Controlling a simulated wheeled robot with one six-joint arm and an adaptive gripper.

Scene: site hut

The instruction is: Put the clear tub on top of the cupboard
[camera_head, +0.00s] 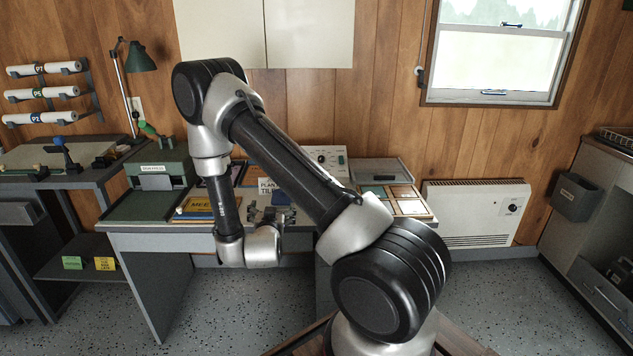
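I cannot make out a clear tub in this view; my arm hides part of the desk. A cream wall cupboard (264,35) with two doors hangs at the top centre, and its top is out of the frame. My gripper (271,215) is at the end of the bent arm, over the front middle of the desk. It is small and partly hidden by my wrist, so I cannot tell whether it is open or holds anything.
The grey desk (150,240) carries a green box (160,168), books, a control panel (327,160) and a tray (408,200) of coloured cards. A green lamp (138,58) stands at left. A white heater (475,213) is on the wall. A grey counter (590,215) stands right. Speckled floor is clear between.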

